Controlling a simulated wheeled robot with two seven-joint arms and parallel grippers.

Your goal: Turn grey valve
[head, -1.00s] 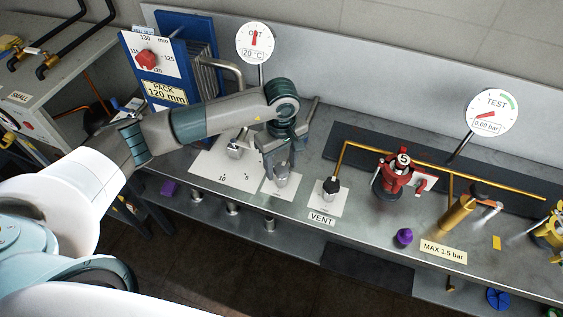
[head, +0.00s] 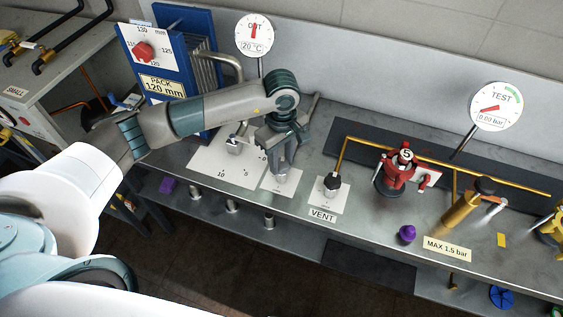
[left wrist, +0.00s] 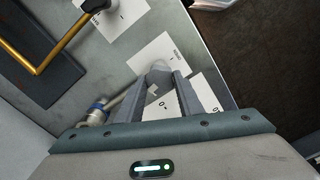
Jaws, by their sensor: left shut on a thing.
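The grey valve (head: 281,177) stands on a small white card at the bench front. It is partly hidden by my left gripper (head: 284,164), which comes down on it from above and is shut on its grey handle. In the left wrist view the grey handle (left wrist: 160,70) shows at the tips of my left fingers (left wrist: 168,82), over white cards with marks. How far the handle is turned cannot be told. My right gripper is not in view.
A metal knob (head: 234,147) stands on a scaled card to the left. A black-topped VENT valve (head: 330,186) stands to the right with a brass pipe, then a red valve (head: 402,170) and a purple knob (head: 407,234). Two gauges rise behind.

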